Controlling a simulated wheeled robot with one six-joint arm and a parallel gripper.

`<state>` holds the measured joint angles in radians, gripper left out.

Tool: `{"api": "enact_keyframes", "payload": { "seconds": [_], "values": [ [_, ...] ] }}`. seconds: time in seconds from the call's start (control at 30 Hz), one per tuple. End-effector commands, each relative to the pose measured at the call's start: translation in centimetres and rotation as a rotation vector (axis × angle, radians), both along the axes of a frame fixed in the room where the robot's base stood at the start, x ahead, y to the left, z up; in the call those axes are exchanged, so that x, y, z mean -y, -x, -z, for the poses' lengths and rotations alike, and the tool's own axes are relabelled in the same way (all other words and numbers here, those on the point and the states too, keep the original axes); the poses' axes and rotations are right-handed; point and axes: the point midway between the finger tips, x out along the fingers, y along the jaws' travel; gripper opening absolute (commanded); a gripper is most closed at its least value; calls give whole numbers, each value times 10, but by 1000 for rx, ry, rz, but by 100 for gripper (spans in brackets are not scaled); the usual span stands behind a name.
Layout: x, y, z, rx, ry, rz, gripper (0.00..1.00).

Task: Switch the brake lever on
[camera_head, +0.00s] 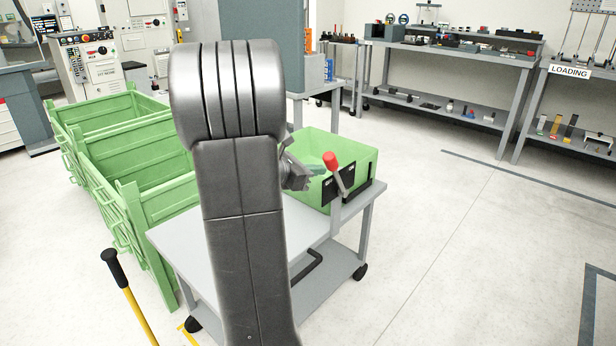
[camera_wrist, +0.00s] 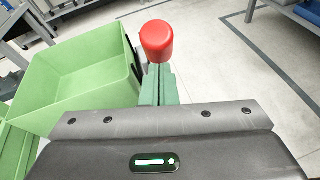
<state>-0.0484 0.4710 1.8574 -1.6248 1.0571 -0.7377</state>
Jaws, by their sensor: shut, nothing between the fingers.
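The brake lever (camera_head: 331,161) has a red knob on a grey stem and stands at the near side of the green bin on the grey cart. Its stem leans slightly up to the left. In the wrist view the red knob (camera_wrist: 157,40) is just beyond the fingertips. My gripper (camera_head: 319,170) is at the left of the knob, very close to it. In the wrist view its green fingers (camera_wrist: 158,80) are together, with nothing between them. Whether they touch the lever cannot be told. The lower stem is hidden in the wrist view.
The green bin (camera_head: 348,149) sits on the grey cart (camera_head: 190,240), beside my gripper. Large green crates (camera_head: 145,160) stand at the left. A yellow handle with a black grip (camera_head: 115,268) rises at the lower left. The floor right of the cart is clear.

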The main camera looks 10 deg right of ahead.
Motion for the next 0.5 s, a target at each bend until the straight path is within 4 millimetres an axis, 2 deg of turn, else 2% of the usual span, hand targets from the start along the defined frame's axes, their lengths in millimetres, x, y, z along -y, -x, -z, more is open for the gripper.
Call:
{"api": "enact_keyframes", "payload": {
  "seconds": [0.5],
  "values": [
    [2, -1, -5, -9, -12, 1, 0]
  ]
}}
